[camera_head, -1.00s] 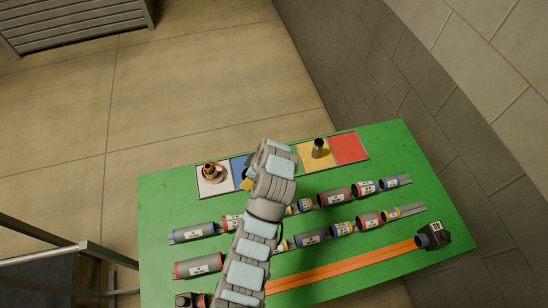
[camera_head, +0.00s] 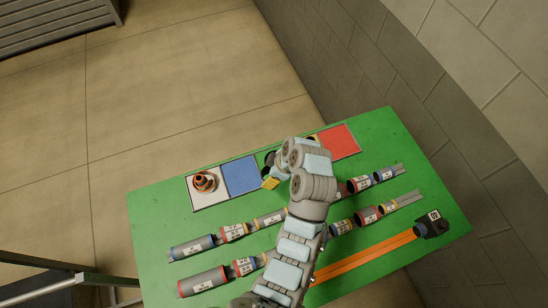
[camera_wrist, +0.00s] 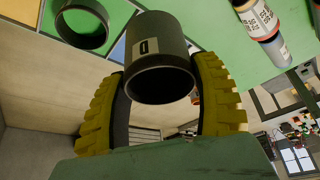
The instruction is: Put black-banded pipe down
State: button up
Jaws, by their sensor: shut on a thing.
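In the wrist view, my gripper (camera_wrist: 160,110) is shut on a dark grey pipe (camera_wrist: 160,65) with a small white label. Its open end faces the camera, and a yellow ribbed finger grips each side. In the head view, my gripper (camera_head: 278,170) is over the middle of the coloured tray (camera_head: 240,173), largely hidden by my arm.
Another dark open pipe (camera_wrist: 82,24) is left of the held one. An orange-and-dark fitting (camera_head: 204,181) stands on the tray's white square. Rows of labelled pipes (camera_head: 192,247) lie on the green table (camera_head: 155,220). The red square (camera_head: 339,142) is empty. A wall borders the right.

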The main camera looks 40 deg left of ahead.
jog(key=shift+w+a+f, duration=0.3)
jog(key=shift+w+a, duration=0.05)
jog(key=shift+w, duration=0.15)
jog(key=shift+w+a+f, duration=0.3)
jog(key=shift+w+a, duration=0.05)
jog(key=shift+w, duration=0.1)
jog(key=w+a+f+b, duration=0.6)
jog(key=w+f+b, duration=0.1)
jog(key=w, duration=0.1)
jog(key=shift+f, duration=0.4)
jog(key=shift+w+a+f, duration=0.1)
jog(key=shift+w+a, duration=0.05)
jog(key=shift+w, duration=0.05)
jog(key=shift+f, duration=1.65)
jog(key=shift+f, duration=0.15)
jog(key=o, duration=1.3)
jog(key=shift+c, duration=0.2)
